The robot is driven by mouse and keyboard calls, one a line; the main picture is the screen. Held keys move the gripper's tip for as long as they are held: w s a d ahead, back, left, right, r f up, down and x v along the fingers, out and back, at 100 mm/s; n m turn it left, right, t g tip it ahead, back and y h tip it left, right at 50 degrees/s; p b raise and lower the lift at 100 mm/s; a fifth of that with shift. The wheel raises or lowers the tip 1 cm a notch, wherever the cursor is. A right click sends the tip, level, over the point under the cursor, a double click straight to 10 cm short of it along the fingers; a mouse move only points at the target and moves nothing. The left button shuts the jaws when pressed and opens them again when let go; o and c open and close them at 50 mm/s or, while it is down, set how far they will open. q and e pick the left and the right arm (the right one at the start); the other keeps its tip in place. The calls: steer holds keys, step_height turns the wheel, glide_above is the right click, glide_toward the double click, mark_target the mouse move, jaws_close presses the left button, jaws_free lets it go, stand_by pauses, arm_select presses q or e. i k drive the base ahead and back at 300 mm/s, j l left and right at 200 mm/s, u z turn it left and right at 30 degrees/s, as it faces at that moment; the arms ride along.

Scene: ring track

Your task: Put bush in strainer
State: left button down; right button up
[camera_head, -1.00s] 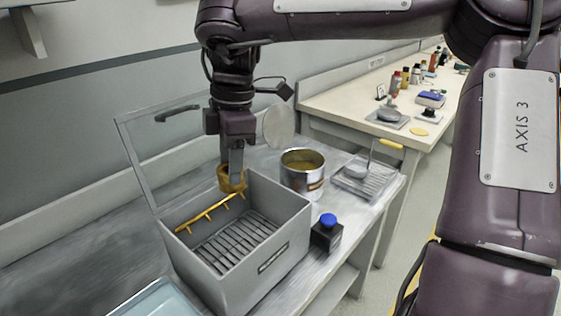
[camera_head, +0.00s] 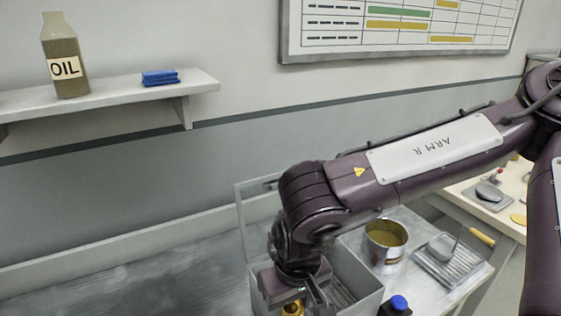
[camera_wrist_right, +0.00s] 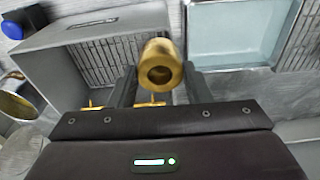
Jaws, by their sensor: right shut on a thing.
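The bush (camera_wrist_right: 162,66) is a gold-brass hollow cylinder between the fingers of my right gripper (camera_wrist_right: 155,88), which is shut on it. In the head view the bush (camera_head: 292,308) shows at the bottom edge, partly hidden by my right gripper (camera_head: 300,301). The gripper is at the near left side of the grey box. The strainer (camera_head: 442,246), a round grey head with a yellow-gripped handle, lies on a ribbed tray to the right, well apart from the gripper. My left gripper is not in view.
The grey box (camera_head: 366,302) has a slatted floor and a raised clear lid. A metal can (camera_head: 384,246) stands between box and strainer. A blue-topped button block (camera_head: 398,304) is in front. A glass-blue tray (camera_wrist_right: 236,32) lies beside the box. An oil bottle (camera_head: 64,60) stands on a shelf.

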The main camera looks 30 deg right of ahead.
mark_target(441, 251)
steer(key=k+l+u, duration=0.15)
steer(key=u, duration=0.3)
steer(key=k+l+u, duration=0.2)
steer(key=u, duration=0.25)
steer(key=k+l+u, duration=0.2)
steer(key=u, duration=0.3)
steer(key=k+u, duration=0.25)
steer(key=u, duration=0.2)
steer(key=k+l+u, duration=0.25)
steer(key=k+u, duration=0.15)
steer(key=k+l+u, duration=0.15)
steer(key=k+u, duration=0.7)
steer(key=k+l+z, duration=0.1)
steer(key=k, duration=0.35)
steer(key=k+l+z, duration=0.1)
steer(key=k, duration=0.35)
steer(key=k+l+z, duration=0.1)
steer(key=k+l, duration=0.15)
steer(key=k, duration=0.2)
steer(key=k+l+z, duration=0.15)
steer(key=k, duration=0.3)
steer(key=l, duration=0.1)
